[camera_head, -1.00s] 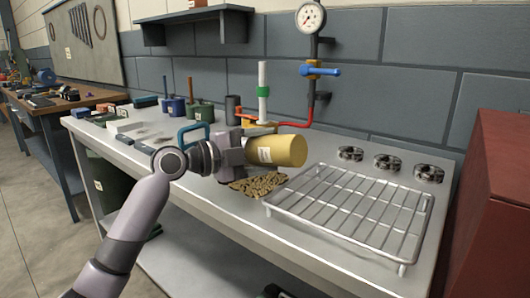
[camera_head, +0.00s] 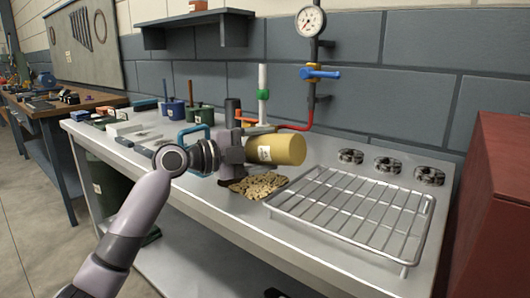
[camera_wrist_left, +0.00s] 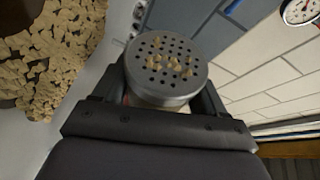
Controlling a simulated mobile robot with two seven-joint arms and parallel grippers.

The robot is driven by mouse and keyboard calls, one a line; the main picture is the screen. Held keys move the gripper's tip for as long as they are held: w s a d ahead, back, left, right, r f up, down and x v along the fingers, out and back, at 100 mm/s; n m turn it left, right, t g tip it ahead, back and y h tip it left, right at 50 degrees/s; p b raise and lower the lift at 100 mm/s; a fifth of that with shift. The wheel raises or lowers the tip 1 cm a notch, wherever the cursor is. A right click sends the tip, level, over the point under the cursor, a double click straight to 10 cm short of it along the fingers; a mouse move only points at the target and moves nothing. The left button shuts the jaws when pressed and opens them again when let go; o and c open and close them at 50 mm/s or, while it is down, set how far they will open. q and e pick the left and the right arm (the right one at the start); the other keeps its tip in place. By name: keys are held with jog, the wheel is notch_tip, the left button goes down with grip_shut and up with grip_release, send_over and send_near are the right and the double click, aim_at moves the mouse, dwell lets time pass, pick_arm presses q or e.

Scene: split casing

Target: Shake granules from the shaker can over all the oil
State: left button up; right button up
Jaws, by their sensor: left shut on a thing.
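My left gripper (camera_head: 234,153) is shut on the yellow shaker can (camera_head: 284,149), which is held tilted on its side above the workbench. In the left wrist view the can's perforated metal lid (camera_wrist_left: 165,66) faces the camera, with several granules in and on its holes. Beneath the can, a patch of tan granules (camera_head: 257,185) lies on the bench. The granule pile also shows at the left of the left wrist view (camera_wrist_left: 62,50), with a dark brown area at its edge that may be oil. The right gripper is not in view.
A wire rack (camera_head: 350,213) stands on the bench right of the granules. Metal round parts (camera_head: 388,163) lie behind it. A red cabinet (camera_head: 497,225) stands at the right.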

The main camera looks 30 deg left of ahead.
pick_arm(q)
jog(key=shift+s+a+b, duration=0.15)
jog(key=shift+a+b, duration=0.55)
jog(key=shift+a, duration=0.4)
jog(key=shift+s+a+f+b, duration=0.1)
jog(key=shift+s+f+b, duration=0.1)
jog(key=shift+s+b, duration=0.2)
jog(key=shift+s, duration=0.3)
jog(key=shift+w+r, duration=0.1)
jog(key=shift+w, duration=0.5)
jog(key=shift+s+b, duration=0.6)
jog(key=shift+b, duration=0.05)
jog(key=shift+w, duration=0.6)
